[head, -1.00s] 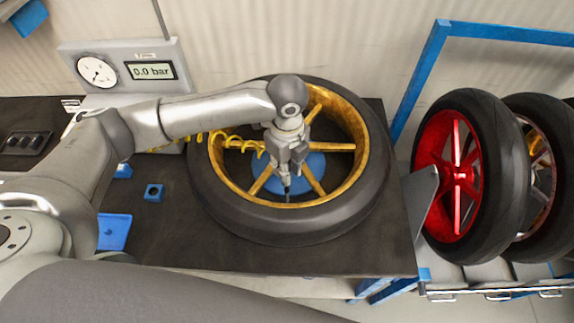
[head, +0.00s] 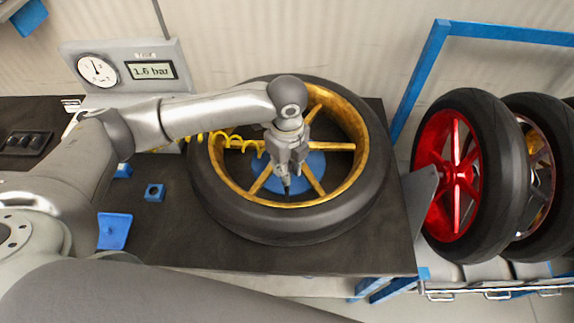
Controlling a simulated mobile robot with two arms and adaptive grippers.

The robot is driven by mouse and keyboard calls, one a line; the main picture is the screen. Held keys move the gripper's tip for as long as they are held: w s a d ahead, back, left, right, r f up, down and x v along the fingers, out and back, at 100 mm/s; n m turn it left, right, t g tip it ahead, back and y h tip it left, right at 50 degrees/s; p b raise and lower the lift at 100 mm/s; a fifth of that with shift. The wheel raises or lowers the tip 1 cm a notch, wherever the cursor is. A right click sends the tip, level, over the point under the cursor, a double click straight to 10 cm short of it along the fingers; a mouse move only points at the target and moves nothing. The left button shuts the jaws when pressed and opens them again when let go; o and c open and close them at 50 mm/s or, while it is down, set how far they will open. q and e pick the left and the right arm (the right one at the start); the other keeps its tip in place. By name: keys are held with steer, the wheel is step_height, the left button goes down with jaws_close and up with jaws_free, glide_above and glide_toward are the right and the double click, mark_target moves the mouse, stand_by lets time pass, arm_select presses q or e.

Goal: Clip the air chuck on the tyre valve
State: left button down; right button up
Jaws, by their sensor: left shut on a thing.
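The tyre (head: 220,206) lies flat on the dark bench, mounted on a gold-spoked wheel (head: 312,186). My left gripper (head: 288,172) reaches down over the near inner part of the rim, shut on the air chuck (head: 286,187), a small dark piece mostly hidden by the fingers. The yellow coiled hose (head: 225,139) runs from the gauge side to behind the gripper. The tyre valve is too small or hidden to make out, so contact with the chuck cannot be seen directly. My right gripper is out of view.
The gauge box (head: 116,45) at the back left has a dial (head: 96,71) and a display (head: 152,70) reading 1.6 bar. Small blue parts (head: 154,192) lie on the bench (head: 160,235). A rack with a red wheel (head: 458,180) stands to the right.

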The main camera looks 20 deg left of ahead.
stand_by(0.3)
arm_select(q)
steer(key=c, duration=1.3)
jaws_free()
steer(key=shift+o, duration=0.2)
steer(key=o, duration=0.4)
steer(key=shift+r+p, duration=3.55)
steer(key=shift+p, duration=0.4)
steer(key=shift+f, duration=0.1)
